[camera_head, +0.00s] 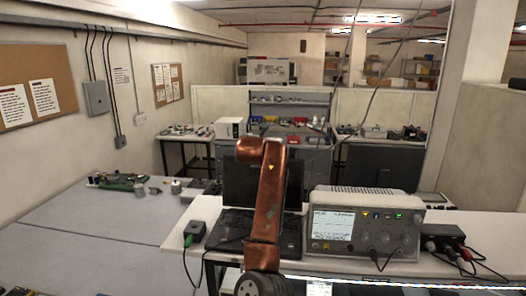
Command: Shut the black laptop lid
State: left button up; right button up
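The black laptop stands open on the white bench in the middle of the head view. Its dark lid (293,188) is raised roughly upright, and its keyboard base (290,237) lies flat in front. A copper-coloured arm link, which looks like mine, rises from the bottom centre and crosses in front of the laptop, hiding the middle of the lid and base. I cannot tell whether it touches the laptop. I make out no fingers of my left or right gripper.
A bench instrument with a screen (365,222) stands close to the laptop's right. A small black box (195,231) with a green cable is at its left. A dark box with leads (442,240) is further right. The grey table (90,235) at left is largely clear.

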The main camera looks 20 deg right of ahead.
jog(key=shift+w+d+f, duration=0.15)
jog(key=shift+w, duration=0.05)
jog(key=shift+c, duration=0.7)
